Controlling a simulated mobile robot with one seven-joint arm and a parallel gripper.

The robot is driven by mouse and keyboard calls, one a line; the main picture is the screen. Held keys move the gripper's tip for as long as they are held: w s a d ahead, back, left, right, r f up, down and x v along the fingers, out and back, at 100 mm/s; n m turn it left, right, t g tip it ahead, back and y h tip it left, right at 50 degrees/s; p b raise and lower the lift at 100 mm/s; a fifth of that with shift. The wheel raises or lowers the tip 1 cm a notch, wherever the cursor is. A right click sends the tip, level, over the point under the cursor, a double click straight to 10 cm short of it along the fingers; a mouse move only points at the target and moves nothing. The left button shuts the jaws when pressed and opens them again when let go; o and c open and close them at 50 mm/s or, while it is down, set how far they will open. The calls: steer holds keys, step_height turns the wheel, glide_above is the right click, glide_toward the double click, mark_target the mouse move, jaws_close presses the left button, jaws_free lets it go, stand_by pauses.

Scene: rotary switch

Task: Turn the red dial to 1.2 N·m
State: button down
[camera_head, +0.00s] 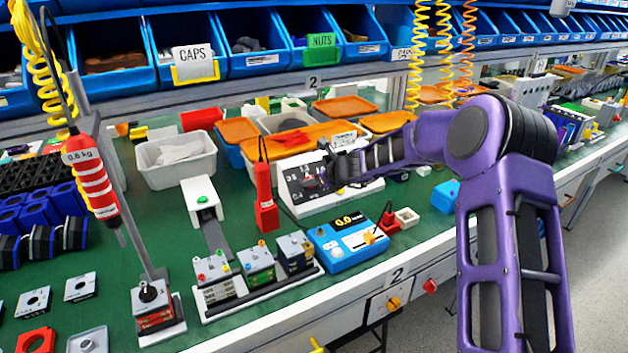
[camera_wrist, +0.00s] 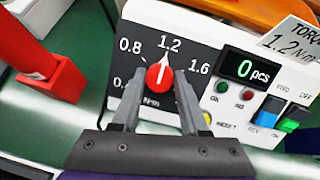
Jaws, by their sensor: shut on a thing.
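The red dial (camera_wrist: 158,78) sits on the dark scale panel of a white control box (camera_wrist: 208,50), with 0.8, 1.2 and 1.6 printed around it. Its white pointer line aims up at about the 1.2 mark. My gripper (camera_wrist: 160,80) has one finger on each side of the dial and is shut on it. In the head view the control box (camera_head: 345,203) stands on the bench, and my gripper (camera_head: 330,172) is at its face and hides part of the dial area.
Right of the dial are a green display (camera_wrist: 252,70) reading 0 pcs, small buttons, and blue and green rocker switches (camera_wrist: 292,118). A red tool in a red holder (camera_head: 266,215) stands close left of the box. A blue device (camera_head: 345,243) sits in front.

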steer(key=shift+c, duration=2.1)
jaws_free()
steer(key=shift+r, duration=0.1)
steer(key=p+v, duration=0.1)
steer(key=v, duration=1.6)
steer(key=shift+s, duration=0.25)
steer(key=shift+d, duration=0.15)
